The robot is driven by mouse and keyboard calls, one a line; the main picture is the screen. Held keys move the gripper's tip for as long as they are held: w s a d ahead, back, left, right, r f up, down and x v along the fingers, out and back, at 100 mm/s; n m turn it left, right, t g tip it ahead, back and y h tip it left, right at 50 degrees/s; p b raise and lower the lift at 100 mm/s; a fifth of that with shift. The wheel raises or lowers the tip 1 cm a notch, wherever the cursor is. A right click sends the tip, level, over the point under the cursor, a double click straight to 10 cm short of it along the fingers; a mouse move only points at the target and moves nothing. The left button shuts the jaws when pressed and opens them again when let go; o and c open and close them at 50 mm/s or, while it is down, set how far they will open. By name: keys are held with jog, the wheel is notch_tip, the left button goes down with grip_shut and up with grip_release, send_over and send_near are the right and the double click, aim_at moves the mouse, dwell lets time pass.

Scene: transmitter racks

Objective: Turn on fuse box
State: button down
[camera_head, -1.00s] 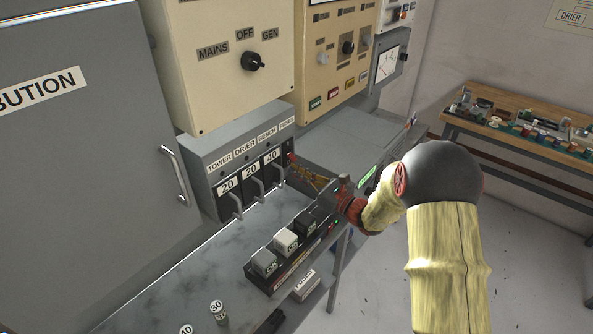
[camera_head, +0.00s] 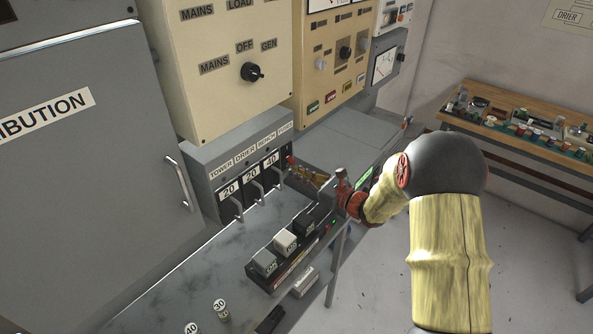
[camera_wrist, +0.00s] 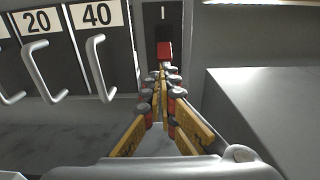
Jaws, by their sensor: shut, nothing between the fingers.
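The fuse box (camera_head: 200,164) is the grey unit labelled TOWER, DRIER, BENCH and FUSES, with three handled fuse carriers. In the wrist view, a red switch lever (camera_wrist: 164,50) sits in a dark slot under an "I" mark, right of the "40" carrier (camera_wrist: 98,62). The lever sits low in the slot. My gripper (camera_wrist: 160,76) is shut and empty, its tips just below the red lever; I cannot tell whether they touch it. In the head view, my gripper (camera_head: 294,163) reaches the right end of the fuse box, and its fingers cover much of the switch area.
Loose fuses marked 30 (camera_head: 220,308) and 40 stand on the bench top. A raised grey cabinet (camera_wrist: 265,100) flanks the gripper on the right. The cabinet door handle (camera_head: 179,183) projects at left.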

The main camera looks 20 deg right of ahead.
aim_at(293, 163)
jog(key=shift+r, duration=0.25)
jog(key=r+g+h+p, duration=0.1)
jog(key=p, duration=0.4)
jog(key=r+g+h+p, duration=0.1)
jog(key=g+p, duration=0.1)
jog(key=p, duration=0.3)
jog(key=s+r+g+h+p, duration=0.1)
jog(key=g+h+p, duration=0.1)
jog(key=p, duration=0.4)
jog(key=shift+d, duration=0.4)
jog(key=shift+r, duration=0.15)
jog(key=shift+r+p, duration=0.55)
jog(key=shift+r, duration=0.15)
